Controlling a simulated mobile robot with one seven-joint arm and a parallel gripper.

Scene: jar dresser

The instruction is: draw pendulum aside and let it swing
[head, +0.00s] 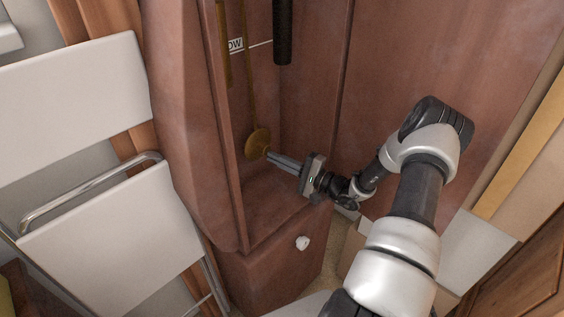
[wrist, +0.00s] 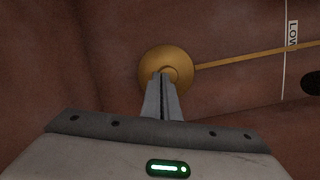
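The pendulum is a round brass disc (head: 257,143) on a thin brass rod, hanging inside the tall red-brown clock case. In the wrist view the disc (wrist: 148,64) has a small raised centre, and its rod runs off to the right. My gripper (head: 268,154) reaches in from the right, with its fingertips at the lower right of the disc. In the wrist view the gripper's fingers (wrist: 163,77) lie close together with a thin dark slit between them. Their tips overlap the disc's lower middle. Whether they touch or pinch the disc I cannot tell.
A black cylinder (head: 283,30) and a brass one (head: 222,45) hang higher in the case. A label reading "LOW" (wrist: 291,34) is by a thin pale line. The case walls (head: 236,205) are close on either side. A white folding chair (head: 115,225) stands left.

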